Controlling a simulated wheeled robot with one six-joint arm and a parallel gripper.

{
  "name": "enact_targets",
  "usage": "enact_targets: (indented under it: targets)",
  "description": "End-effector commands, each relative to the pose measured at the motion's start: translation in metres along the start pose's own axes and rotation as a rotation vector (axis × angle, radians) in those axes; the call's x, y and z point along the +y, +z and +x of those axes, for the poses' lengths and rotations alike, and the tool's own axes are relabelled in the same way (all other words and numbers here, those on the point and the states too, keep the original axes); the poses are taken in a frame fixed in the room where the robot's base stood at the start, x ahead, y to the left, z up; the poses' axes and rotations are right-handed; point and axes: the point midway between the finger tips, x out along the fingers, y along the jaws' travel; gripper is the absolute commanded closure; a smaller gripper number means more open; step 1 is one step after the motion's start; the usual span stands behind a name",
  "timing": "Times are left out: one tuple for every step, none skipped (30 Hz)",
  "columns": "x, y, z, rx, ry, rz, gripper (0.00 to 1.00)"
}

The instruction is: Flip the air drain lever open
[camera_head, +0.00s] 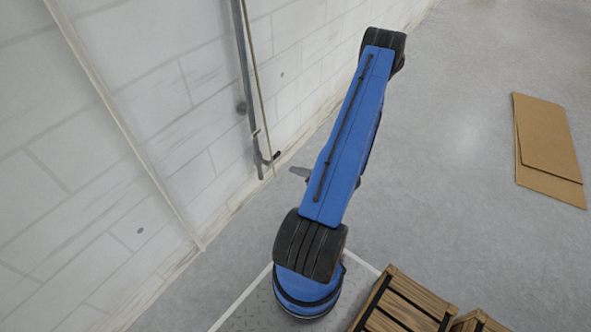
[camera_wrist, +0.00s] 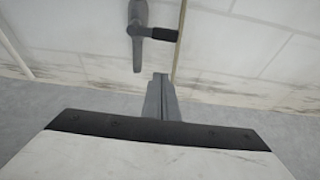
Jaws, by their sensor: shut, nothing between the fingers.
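The air drain lever is a short dark handle (camera_wrist: 165,34) that sticks out to the right from a grey pipe (camera_wrist: 138,45) in the wrist view. In the head view the lever (camera_head: 276,156) is small, near the pipe's lower end by the wall. My gripper (camera_wrist: 160,78) is shut and empty, its grey fingers together below and close to the lever in the wrist view. I cannot tell whether they touch it. In the head view my gripper (camera_head: 294,171) shows only partly, just right of the pipe's end; my blue arm hides the rest.
The white block wall (camera_head: 150,110) stands close on the left, with the pipe (camera_head: 244,80) and a thin cord (camera_head: 256,75) running down it. Wooden crates (camera_head: 400,305) stand at the bottom right. Flat cardboard (camera_head: 548,150) lies on the right. The grey floor between is clear.

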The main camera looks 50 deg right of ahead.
Motion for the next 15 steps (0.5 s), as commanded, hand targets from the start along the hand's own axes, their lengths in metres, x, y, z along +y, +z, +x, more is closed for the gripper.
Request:
enact_targets:
  targets:
    - [0.001,0.000,0.008,0.000,0.003,-0.001,1.00]
    - [0.001,0.000,0.012,0.000,0.003,-0.001,1.00]
    - [0.001,0.000,0.018,-0.001,0.004,-0.001,1.00]
    - [0.001,0.000,0.021,-0.001,0.003,-0.001,1.00]
    - [0.001,0.000,0.025,-0.001,0.002,-0.001,1.00]
    - [0.001,0.000,0.031,-0.001,0.004,-0.001,1.00]
    - [0.001,0.000,0.035,0.000,0.003,-0.001,1.00]
    - [0.001,0.000,0.039,0.000,0.002,0.000,1.00]
    - [0.001,0.000,0.044,0.000,0.004,-0.001,1.00]
    - [0.001,0.000,0.049,0.000,0.003,-0.001,1.00]
    - [0.001,0.000,0.053,0.000,0.002,-0.001,1.00]
    - [0.001,0.000,0.058,-0.001,0.003,-0.002,1.00]
    - [0.001,0.000,0.063,-0.001,0.003,-0.002,1.00]
    - [0.001,0.000,0.067,-0.001,0.003,-0.002,1.00]
    - [0.001,0.000,0.073,-0.001,0.003,-0.001,1.00]
